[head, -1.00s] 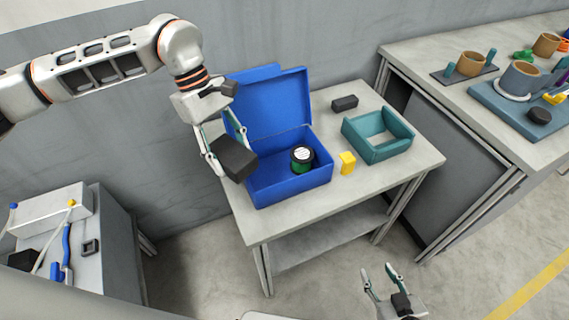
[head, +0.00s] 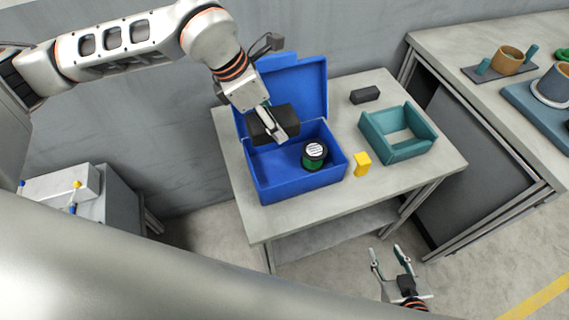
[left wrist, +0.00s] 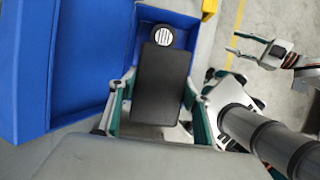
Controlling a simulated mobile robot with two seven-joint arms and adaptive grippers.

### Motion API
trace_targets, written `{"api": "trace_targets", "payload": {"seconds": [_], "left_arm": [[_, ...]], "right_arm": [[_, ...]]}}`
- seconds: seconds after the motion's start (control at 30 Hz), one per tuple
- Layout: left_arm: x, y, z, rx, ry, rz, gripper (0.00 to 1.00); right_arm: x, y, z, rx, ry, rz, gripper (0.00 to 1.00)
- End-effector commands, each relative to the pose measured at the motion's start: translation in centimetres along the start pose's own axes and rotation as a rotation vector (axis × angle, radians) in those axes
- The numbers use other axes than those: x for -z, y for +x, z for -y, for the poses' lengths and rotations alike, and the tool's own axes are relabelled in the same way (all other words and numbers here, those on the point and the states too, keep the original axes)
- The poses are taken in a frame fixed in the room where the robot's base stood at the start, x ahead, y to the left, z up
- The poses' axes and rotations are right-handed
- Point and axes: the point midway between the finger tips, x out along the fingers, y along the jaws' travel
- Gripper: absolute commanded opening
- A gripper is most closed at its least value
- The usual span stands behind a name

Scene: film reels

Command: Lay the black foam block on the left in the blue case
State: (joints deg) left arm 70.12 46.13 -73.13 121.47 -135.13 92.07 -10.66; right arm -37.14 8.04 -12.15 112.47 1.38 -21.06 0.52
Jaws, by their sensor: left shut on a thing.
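The black foam block (head: 262,124) is held by my left gripper (head: 272,122), whose fingers are shut on its two sides. In the head view it hangs above the left part of the open blue case (head: 300,188). In the left wrist view the block (left wrist: 162,80) sits between the fingers, with part of the case (left wrist: 72,65) beside and beyond it. A green reel with a black-and-white top (head: 315,150) stands in the right part of the case. My right gripper (head: 388,252) is open and empty, low in front of the table.
A teal open tray (head: 428,148) stands right of the case. A yellow block (head: 362,164) is between them, near the front. A small dark block (head: 365,95) lies behind. The blue lid (head: 305,88) stands up at the case's back.

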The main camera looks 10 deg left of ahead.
Motion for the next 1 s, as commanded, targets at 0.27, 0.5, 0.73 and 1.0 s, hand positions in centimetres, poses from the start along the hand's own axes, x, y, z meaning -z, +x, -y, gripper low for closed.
{"api": "trace_targets", "payload": {"seconds": [0.27, 0.5, 0.73, 1.0], "left_arm": [[2.8, 6.4, 0.1, 0.005, -0.002, -0.005, 0.33], [4.8, 11.2, 0.1, 0.004, -0.001, -0.004, 0.33], [5.4, 13.0, 0.0, 0.002, 0.001, -0.001, 0.33], [6.8, 15.9, 0.1, 0.004, 0.0, -0.004, 0.33]], "right_arm": [[0.0, -0.1, 0.1, 0.001, 0.0, 0.002, 0.4], [-0.1, -0.1, 0.1, 0.001, 0.0, 0.002, 0.4], [-0.1, 0.0, 0.1, 0.001, 0.001, 0.003, 0.4], [-0.2, 0.0, 0.1, 0.001, 0.001, 0.003, 0.4]]}}
